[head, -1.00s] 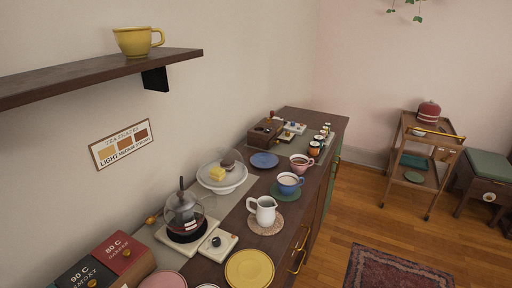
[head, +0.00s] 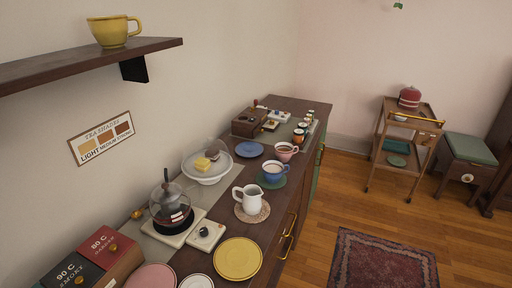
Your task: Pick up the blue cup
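The blue cup (head: 274,172) stands upright on a green saucer or coaster (head: 283,184) on the dark wooden sideboard (head: 229,223), and it holds a pale drink. A white jug (head: 249,200) on a round woven mat stands just in front of it. A pink cup (head: 286,151) stands just behind it. Neither of my grippers shows in the head view.
A yellow plate (head: 238,259), a glass kettle (head: 170,207) on a burner and a domed cake stand (head: 206,172) share the sideboard. A shelf (head: 95,61) with a yellow cup (head: 115,31) juts from the wall. A trolley (head: 405,140) stands at the right. The rug (head: 383,262) and floor are clear.

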